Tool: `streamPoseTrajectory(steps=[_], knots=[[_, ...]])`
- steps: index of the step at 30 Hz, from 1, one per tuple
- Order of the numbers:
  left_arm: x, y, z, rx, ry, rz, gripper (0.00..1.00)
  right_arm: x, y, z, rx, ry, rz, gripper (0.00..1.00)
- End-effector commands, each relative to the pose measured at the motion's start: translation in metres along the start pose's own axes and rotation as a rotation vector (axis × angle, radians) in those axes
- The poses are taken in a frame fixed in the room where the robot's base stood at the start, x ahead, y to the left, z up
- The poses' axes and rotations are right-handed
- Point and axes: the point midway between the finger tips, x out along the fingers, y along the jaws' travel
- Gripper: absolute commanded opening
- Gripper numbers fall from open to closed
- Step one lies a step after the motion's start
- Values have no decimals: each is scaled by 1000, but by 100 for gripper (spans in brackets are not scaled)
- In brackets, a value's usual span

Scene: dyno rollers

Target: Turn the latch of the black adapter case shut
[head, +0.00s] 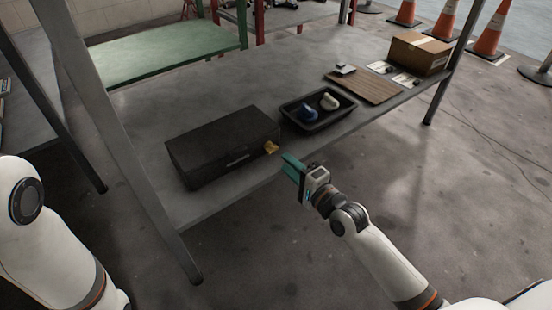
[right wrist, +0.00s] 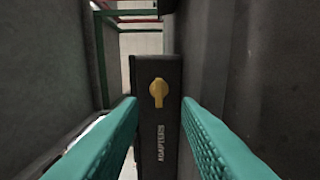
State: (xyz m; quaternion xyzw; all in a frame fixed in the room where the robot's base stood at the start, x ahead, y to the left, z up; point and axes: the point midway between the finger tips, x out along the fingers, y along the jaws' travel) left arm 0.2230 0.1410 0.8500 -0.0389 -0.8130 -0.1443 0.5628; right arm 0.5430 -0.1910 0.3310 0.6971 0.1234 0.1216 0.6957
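The black adapter case (head: 222,140) lies closed on the grey table, near its front edge. Its yellow latch (head: 271,147) sticks out from the case's right end. In the right wrist view the latch (right wrist: 158,93) is a round knob with a narrow tab, lying along the long direction of the face, above the word ADAPTERS on the case (right wrist: 160,150). My right gripper (head: 288,162), with teal fingers, is open and empty, just right of the latch and apart from it. The latch appears between the fingers (right wrist: 158,103) in the wrist view. My left gripper is out of view.
A black tray (head: 300,126) with a blue and a whitish object stands right of the case. Beyond are a brown board (head: 365,88), small cards and a cardboard box (head: 419,54). A table post (head: 135,160) stands left of the case. Orange cones are far right.

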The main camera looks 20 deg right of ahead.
Motion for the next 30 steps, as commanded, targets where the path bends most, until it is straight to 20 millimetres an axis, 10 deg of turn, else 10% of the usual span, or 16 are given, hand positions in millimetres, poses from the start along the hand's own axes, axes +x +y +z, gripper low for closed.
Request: streamPoseTrajectory(steps=[9,21,30], knots=[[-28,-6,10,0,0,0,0,51,-2,0,-2,-1,3,30],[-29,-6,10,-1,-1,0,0,59,1,0,-2,0,1,30],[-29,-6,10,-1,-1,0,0,59,1,0,-3,0,1,0]])
